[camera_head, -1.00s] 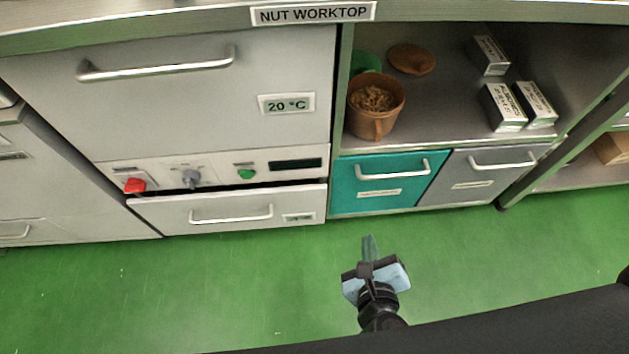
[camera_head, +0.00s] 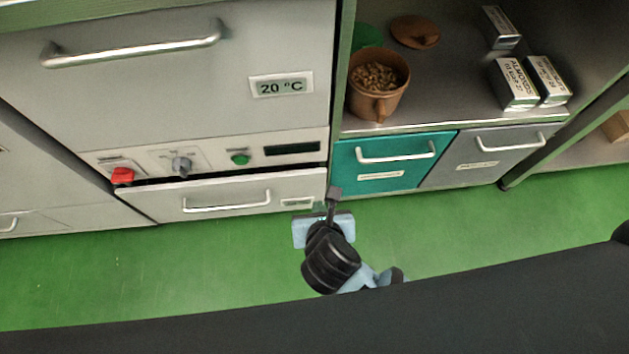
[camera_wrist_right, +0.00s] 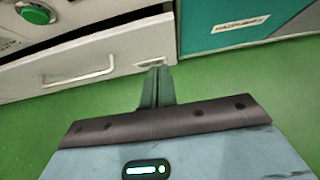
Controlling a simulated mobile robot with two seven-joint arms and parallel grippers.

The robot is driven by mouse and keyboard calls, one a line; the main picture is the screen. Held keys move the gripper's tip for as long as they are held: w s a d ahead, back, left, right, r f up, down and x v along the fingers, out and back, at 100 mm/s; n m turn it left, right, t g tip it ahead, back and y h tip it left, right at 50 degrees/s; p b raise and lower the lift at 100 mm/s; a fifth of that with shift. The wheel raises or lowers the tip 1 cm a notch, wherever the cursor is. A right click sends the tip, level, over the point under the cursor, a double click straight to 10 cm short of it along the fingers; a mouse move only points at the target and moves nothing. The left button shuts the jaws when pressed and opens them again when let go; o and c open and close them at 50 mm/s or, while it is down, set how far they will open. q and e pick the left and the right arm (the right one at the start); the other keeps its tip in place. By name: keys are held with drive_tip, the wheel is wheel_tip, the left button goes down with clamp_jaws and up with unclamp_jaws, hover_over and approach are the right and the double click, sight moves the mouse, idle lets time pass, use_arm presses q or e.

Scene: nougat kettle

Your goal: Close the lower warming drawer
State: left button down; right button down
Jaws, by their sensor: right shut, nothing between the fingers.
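The lower warming drawer (camera_head: 230,203) is a low light-grey front with a bar handle, under the control panel at the left. A dark gap along its top edge shows it standing slightly open. It also shows in the right wrist view (camera_wrist_right: 100,62), with its handle at the left. My right gripper (camera_head: 334,192) is shut and empty, close to the drawer's right end. In the right wrist view its fingers (camera_wrist_right: 157,85) point at the drawer's small label; I cannot tell whether they touch it. My left gripper is not in view.
Above the drawer are a red switch (camera_head: 122,175), a grey knob (camera_head: 181,166) and a green button (camera_head: 239,159). A teal drawer (camera_head: 385,172) and a grey drawer (camera_head: 482,160) sit to the right. The green floor (camera_head: 120,270) in front is clear.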

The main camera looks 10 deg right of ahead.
sight(314, 177)
drive_tip(key=w+f+b, duration=0.1)
drive_tip(key=w, duration=0.1)
drive_tip(key=w+f+b, duration=0.1)
drive_tip(key=w, duration=0.2)
drive_tip(key=w+f+b, duration=0.1)
drive_tip(key=w+f, duration=0.1)
drive_tip(key=w, duration=0.1)
drive_tip(key=shift+d, duration=0.2)
